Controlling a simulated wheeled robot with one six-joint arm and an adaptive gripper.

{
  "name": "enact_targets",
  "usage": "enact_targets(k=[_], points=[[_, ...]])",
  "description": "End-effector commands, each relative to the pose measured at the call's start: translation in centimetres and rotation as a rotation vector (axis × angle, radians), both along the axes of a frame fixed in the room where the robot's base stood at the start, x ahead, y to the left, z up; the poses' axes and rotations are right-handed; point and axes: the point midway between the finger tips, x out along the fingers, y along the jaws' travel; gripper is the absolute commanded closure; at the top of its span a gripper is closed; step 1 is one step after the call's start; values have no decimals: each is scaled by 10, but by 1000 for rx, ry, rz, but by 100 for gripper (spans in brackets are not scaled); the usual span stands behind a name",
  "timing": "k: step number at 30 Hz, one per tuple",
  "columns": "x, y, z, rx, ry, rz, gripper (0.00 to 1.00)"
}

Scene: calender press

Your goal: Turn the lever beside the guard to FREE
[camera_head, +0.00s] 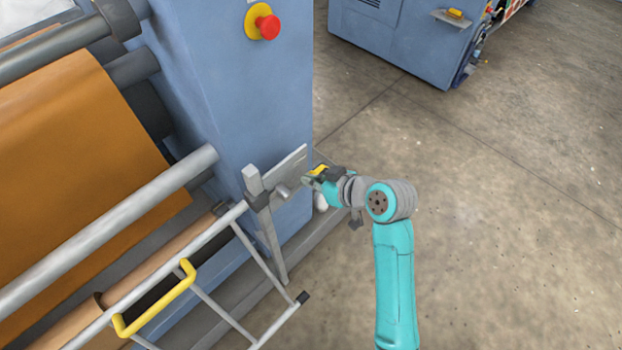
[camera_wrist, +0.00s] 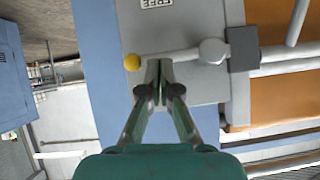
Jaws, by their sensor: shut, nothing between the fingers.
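The lever (camera_wrist: 175,56) is a grey bar with a yellow ball knob (camera_wrist: 132,62). In the wrist view it runs left from a round grey hub (camera_wrist: 212,51), across a grey plate. A FREE label (camera_wrist: 157,3) shows at the top edge of that view, above the lever. My gripper (camera_wrist: 160,66) is shut and empty, its fingertips at the lever's bar near the knob; I cannot tell if they touch. In the head view my gripper (camera_head: 311,178) is beside the machine's grey plate (camera_head: 290,165). The guard (camera_head: 235,227) is a barred frame with a yellow handle (camera_head: 155,300).
The blue machine column (camera_head: 245,110) carries a red stop button (camera_head: 267,27). Rollers and orange sheet (camera_head: 90,150) lie to the left. Another blue machine (camera_head: 400,40) stands at the back. Concrete floor to the right is clear.

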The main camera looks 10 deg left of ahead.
Motion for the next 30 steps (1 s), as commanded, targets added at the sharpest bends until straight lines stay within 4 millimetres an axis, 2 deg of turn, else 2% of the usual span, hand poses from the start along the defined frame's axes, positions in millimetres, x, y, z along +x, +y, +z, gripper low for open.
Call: enact_targets(k=[14, 30], points=[[3, -3, -10, 102, 132, -1, 100], [3, -2, -42, 407, 526, -2, 100]])
